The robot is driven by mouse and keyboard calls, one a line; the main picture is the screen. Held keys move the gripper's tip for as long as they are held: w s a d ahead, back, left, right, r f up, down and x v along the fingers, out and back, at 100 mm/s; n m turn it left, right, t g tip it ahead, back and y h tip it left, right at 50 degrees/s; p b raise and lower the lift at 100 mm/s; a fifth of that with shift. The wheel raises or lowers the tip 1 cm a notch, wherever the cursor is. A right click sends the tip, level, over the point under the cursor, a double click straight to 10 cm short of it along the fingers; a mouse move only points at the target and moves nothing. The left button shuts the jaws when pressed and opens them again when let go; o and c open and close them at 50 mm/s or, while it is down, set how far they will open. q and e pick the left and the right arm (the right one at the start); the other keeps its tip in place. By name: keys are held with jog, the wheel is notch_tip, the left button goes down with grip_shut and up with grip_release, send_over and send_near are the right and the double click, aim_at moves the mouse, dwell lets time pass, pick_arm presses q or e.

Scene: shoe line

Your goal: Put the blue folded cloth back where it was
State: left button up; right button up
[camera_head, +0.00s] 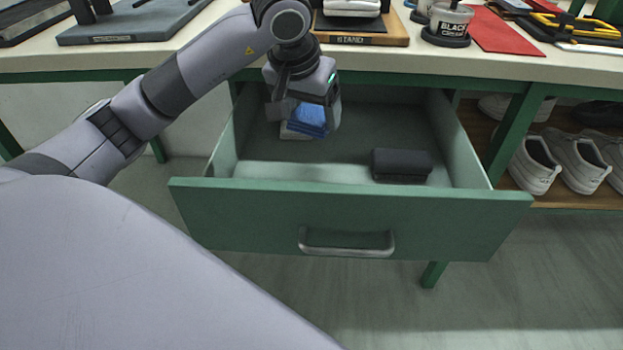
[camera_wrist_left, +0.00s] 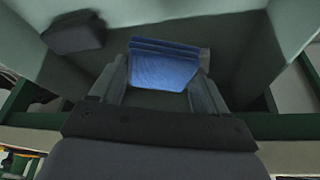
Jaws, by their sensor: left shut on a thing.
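The blue folded cloth (camera_head: 311,114) is between the fingers of my left gripper (camera_head: 305,118), inside the open drawer toward its back left. The gripper is shut on it. In the left wrist view the cloth (camera_wrist_left: 165,68) shows its folded layers, with a finger at each side. My right gripper is out of view.
The green drawer (camera_head: 350,218) is pulled out under the bench (camera_head: 420,62). A dark folded item (camera_head: 402,165) lies at its front right. The drawer's middle floor is clear. White shoes (camera_head: 535,165) stand on a shelf to the right. A wooden stand (camera_head: 365,38) is on the bench above.

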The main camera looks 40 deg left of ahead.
pick_arm(q)
notch_tip(320, 180, down, 6)
jog(key=shift+f+b, duration=0.2)
jog(key=shift+b, duration=0.7)
notch_tip(320, 180, down, 3)
jog(key=shift+f+b, duration=0.1)
jog(key=shift+b, duration=0.5)
jog(key=shift+f, duration=0.3)
jog(key=shift+r, duration=0.1)
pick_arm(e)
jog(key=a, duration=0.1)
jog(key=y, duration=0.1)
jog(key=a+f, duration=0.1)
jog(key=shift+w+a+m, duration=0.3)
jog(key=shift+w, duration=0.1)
